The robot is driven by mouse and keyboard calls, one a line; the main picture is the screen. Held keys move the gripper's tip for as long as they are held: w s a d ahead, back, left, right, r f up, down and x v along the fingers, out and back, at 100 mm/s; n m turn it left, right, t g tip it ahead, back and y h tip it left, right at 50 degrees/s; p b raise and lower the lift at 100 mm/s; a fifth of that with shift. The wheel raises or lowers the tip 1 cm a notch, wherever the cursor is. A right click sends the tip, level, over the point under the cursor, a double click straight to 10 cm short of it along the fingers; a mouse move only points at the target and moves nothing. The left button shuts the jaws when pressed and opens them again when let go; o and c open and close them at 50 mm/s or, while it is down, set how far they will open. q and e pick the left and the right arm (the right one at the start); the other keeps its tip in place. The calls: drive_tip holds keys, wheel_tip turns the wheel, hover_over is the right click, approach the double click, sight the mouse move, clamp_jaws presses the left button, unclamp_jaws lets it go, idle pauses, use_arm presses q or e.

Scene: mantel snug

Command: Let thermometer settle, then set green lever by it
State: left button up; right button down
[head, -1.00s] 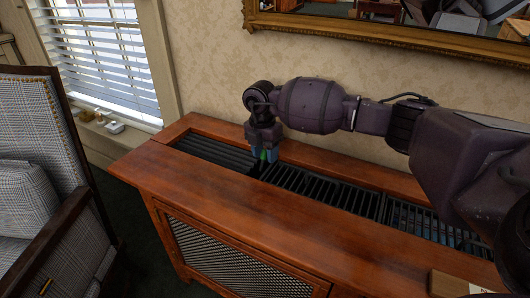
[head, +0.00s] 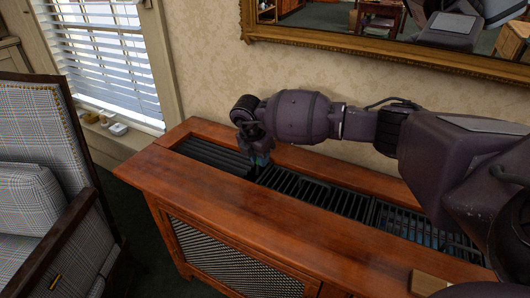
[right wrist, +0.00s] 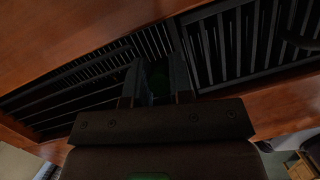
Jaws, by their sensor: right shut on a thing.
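My right gripper (head: 262,158) reaches down into the slotted top of the wooden radiator cover (head: 235,205), near the left end of the grille. In the right wrist view its fingers (right wrist: 158,85) are shut on a dark green piece, which I take to be the green lever (right wrist: 158,80). Most of the lever is hidden between the fingers, and its angle cannot be read. I see no thermometer in either view. My left gripper is not in view.
Black slatted grilles (head: 315,193) run along the cover's top. A plaid armchair (head: 35,125) stands at left, beside a window with blinds (head: 100,50). A gilt-framed mirror (head: 400,55) hangs above. A small tan object (head: 428,282) lies at lower right.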

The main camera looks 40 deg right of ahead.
drive_tip(key=shift+s+a+r+t+h+p, duration=0.15)
drive_tip(key=shift+a+r+t+h+p, duration=0.4)
drive_tip(key=shift+h+p, duration=0.55)
drive_tip(key=shift+s+a+f+h+p, duration=0.2)
drive_tip(key=shift+a+h+p, duration=0.2)
drive_tip(key=shift+h+p, duration=0.15)
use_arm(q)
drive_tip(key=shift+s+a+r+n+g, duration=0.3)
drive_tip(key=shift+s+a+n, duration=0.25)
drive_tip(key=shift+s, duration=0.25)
use_arm(e)
drive_tip(key=shift+s+a+f+t+h, duration=0.1)
drive_tip(key=shift+f+t+h, duration=0.15)
drive_tip(key=shift+t+h, duration=0.15)
drive_tip(key=c, duration=1)
unclamp_jaws()
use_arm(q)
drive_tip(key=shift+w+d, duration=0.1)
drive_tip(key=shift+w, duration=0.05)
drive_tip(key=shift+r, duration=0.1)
use_arm(e)
drive_tip(key=shift+r, duration=0.15)
